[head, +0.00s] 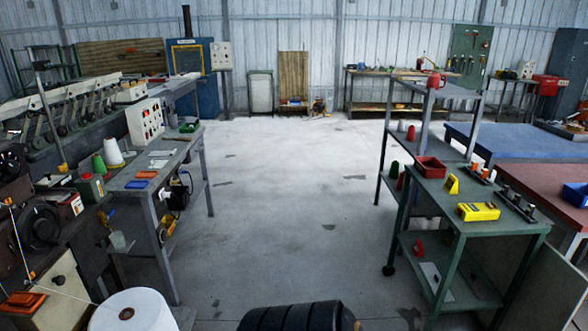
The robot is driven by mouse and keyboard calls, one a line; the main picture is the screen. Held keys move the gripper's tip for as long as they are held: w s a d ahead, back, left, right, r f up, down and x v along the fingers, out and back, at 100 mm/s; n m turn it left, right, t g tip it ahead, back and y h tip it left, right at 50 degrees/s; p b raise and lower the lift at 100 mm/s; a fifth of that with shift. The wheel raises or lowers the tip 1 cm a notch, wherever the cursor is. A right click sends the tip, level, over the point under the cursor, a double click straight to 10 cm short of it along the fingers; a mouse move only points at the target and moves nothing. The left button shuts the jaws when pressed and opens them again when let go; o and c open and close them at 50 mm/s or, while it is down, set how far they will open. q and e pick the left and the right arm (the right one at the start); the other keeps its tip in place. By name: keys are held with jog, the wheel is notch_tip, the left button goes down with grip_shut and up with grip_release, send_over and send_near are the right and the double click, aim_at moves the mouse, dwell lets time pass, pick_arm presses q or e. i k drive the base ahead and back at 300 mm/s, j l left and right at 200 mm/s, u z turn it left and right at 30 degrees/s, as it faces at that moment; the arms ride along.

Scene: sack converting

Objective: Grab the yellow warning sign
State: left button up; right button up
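A small yellow upright wedge-shaped piece (452,184), which looks like the warning sign, stands on the green table (437,205) at the right. Any marking on it is too small to read. It stands just behind a yellow box-like device (478,211) and to the right of a red bin (431,167), apart from both. Neither of my grippers shows in the head view.
A dark rack with bottles (516,204) lies right of the sign. A shelving unit (428,93) stands behind the table. A long workbench with machines (160,170) runs along the left. The concrete floor (290,190) between is clear. A white roll (130,312) is at the lower left.

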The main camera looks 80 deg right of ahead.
aim_at(451, 186)
jog(key=z, duration=3.75)
jog(key=i+l, duration=0.15)
jog(key=i, duration=0.15)
jog(key=i+l, duration=0.15)
jog(key=i, duration=0.15)
jog(key=z, duration=0.05)
